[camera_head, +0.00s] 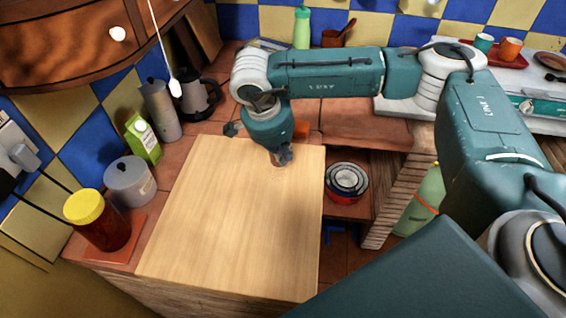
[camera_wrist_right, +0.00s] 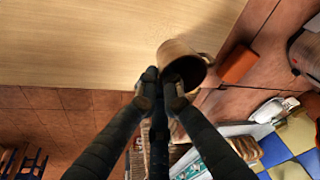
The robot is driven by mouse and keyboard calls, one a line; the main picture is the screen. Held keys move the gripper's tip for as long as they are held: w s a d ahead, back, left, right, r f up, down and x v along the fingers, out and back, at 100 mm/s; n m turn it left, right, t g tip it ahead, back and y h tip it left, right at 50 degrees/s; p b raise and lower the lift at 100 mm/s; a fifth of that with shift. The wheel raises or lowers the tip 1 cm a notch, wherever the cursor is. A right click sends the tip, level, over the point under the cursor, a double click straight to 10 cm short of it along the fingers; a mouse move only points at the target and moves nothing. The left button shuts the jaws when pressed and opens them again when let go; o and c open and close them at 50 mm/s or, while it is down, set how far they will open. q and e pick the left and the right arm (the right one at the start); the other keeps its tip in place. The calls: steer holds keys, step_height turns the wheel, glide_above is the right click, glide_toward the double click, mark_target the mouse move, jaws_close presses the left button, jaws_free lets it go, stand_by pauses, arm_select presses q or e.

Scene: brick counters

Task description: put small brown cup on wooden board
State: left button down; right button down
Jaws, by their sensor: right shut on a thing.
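The small brown cup (camera_wrist_right: 187,58) is between the fingertips of my right gripper (camera_wrist_right: 170,78), which is shut on its rim or wall. In the head view, my right gripper (camera_head: 282,156) points down over the far right part of the wooden board (camera_head: 235,220), and mostly hides the cup. In the right wrist view, the cup overlaps the edge of the board (camera_wrist_right: 90,40). I cannot tell whether the cup touches the board. The board's middle and front are bare. My left gripper is not in view.
A yellow-lidded jar (camera_head: 98,220), a grey pot (camera_head: 130,182), a green carton (camera_head: 143,138) and a grey canister (camera_head: 160,110) stand left of the board. An orange-red block (camera_head: 301,130) is behind my gripper. Nested bowls (camera_head: 347,181) sit lower, right of the board.

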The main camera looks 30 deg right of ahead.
step_height(320, 180, down, 4)
steer(key=shift+f+p, duration=0.2)
steer(key=shift+p, duration=0.2)
steer(key=shift+f, duration=0.1)
steer(key=c, duration=1.9)
jaws_free()
steer(key=shift+r, duration=0.2)
steer(key=shift+a+r, duration=0.15)
steer(key=shift+r, duration=0.15)
steer(key=b+v, duration=0.3)
steer(key=v, duration=0.8)
steer(key=shift+r, duration=0.15)
